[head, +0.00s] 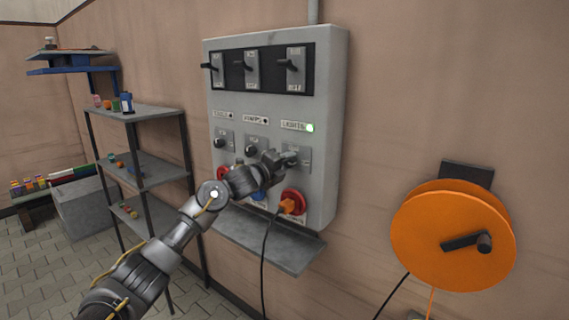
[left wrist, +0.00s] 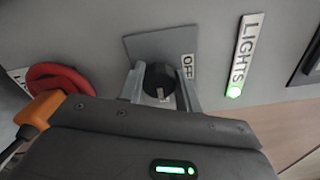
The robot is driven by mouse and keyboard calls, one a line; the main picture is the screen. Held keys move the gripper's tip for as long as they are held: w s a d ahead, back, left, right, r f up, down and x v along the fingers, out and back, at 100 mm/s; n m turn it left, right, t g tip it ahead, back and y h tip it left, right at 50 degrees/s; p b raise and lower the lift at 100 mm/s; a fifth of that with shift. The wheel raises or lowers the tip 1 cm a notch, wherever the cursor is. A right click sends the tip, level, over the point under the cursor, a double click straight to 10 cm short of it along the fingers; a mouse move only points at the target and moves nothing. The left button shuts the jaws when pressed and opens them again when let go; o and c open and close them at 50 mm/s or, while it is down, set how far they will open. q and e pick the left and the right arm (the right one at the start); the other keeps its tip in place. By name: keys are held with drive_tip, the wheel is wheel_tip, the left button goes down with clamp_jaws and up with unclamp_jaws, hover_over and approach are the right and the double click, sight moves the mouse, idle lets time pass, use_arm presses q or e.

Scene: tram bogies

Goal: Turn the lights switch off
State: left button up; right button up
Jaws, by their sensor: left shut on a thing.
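The lights switch is a dark round knob (left wrist: 160,80) on a grey plate marked OFF. In the head view its plate (head: 303,157) is partly hidden by my gripper. The LIGHTS label (head: 293,125) is above it, with a lit green lamp (head: 310,128); the label also shows in the left wrist view (left wrist: 246,45). My left gripper (head: 284,160) is shut on the knob, one finger on each side, as the left wrist view (left wrist: 161,88) shows. A pale mark on the knob is visible. My right gripper is not in view.
The grey wall panel (head: 338,110) carries other knobs, labels and several levers along its top. An orange plug (head: 292,204) with a black cable sits just below my gripper in a red socket. A shelf (head: 150,170) stands left, an orange reel (head: 440,230) right.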

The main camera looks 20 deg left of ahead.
use_arm(q)
drive_tip(key=shift+c, duration=0.3)
drive_tip(key=n+p, duration=0.2)
drive_tip(key=n, duration=0.2)
drive_tip(key=shift+n, duration=0.4)
drive_tip(key=n+p, duration=0.3)
drive_tip(key=n, duration=0.1)
drive_tip(key=shift+f+n, duration=0.1)
drive_tip(key=shift+n, duration=0.2)
drive_tip(key=n+p, duration=0.2)
drive_tip(key=n, duration=0.2)
drive_tip(key=shift+d+f+p, duration=0.1)
drive_tip(key=shift+p, duration=0.25)
drive_tip(key=shift+f+n+p, duration=0.15)
drive_tip(key=shift+n+p, duration=0.95)
drive_tip(key=shift+n, duration=1.1)
